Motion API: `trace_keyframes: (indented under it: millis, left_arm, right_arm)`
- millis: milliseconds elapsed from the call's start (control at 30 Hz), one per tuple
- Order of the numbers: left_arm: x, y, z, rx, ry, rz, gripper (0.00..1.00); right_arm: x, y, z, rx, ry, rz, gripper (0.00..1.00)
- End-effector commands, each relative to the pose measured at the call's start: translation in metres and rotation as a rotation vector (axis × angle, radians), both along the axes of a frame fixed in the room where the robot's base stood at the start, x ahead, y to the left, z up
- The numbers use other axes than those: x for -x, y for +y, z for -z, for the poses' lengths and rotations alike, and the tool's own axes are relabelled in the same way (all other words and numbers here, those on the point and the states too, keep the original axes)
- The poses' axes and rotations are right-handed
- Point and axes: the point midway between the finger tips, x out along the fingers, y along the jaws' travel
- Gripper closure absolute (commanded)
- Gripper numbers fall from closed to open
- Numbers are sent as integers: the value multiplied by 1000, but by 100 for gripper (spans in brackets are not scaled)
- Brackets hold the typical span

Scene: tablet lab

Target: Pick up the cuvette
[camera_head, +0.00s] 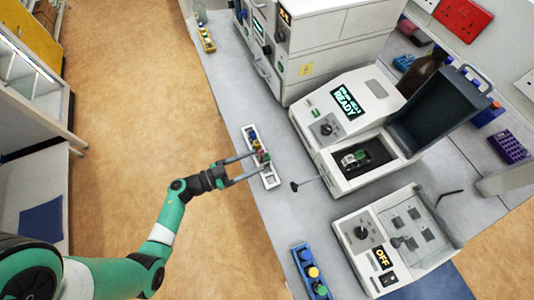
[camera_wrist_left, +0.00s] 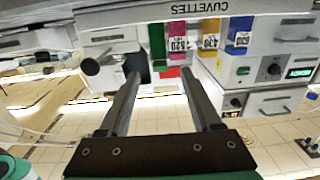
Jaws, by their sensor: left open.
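A white cuvette rack (camera_head: 270,179) lies on the grey bench and holds several coloured cuvettes. In the left wrist view the rack, marked CUVETTES (camera_wrist_left: 150,17), holds a green cuvette (camera_wrist_left: 157,42), a magenta cuvette (camera_wrist_left: 177,40) labelled 520, a yellow cuvette (camera_wrist_left: 209,38) and a blue cuvette (camera_wrist_left: 239,35). My left gripper (camera_head: 261,160) is open, with its fingers reaching to the rack. In the left wrist view its fingertips (camera_wrist_left: 161,74) lie below the green and magenta cuvettes in the picture. I cannot tell whether they touch any cuvette. My right gripper is not in view.
An instrument reading READY (camera_head: 346,102) stands right of the rack with its lid (camera_head: 430,98) open. A device reading OFF (camera_head: 383,258) is nearer. A blue rack (camera_head: 300,260) with coloured caps stands at the bench's front. The floor left of the bench is clear.

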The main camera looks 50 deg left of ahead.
Motion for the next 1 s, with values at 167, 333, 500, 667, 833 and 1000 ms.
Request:
trace_keyframes:
  millis: [167,333,500,667,833,1000]
  left_arm:
    - [-19,-6,1,-1,0,1,35]
    - [-25,-8,1,-2,-2,2,35]
    - [-55,-17,2,-2,-4,6,35]
    - [-74,-22,0,-1,-2,2,35]
    - [-76,-22,-1,-1,-1,-1,35]
    - [-75,-22,-1,-1,-1,-1,55]
  right_arm:
    - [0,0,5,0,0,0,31]
    - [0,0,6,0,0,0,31]
    - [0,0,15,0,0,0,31]
    - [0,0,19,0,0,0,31]
    - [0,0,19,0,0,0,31]
    - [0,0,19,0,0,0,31]
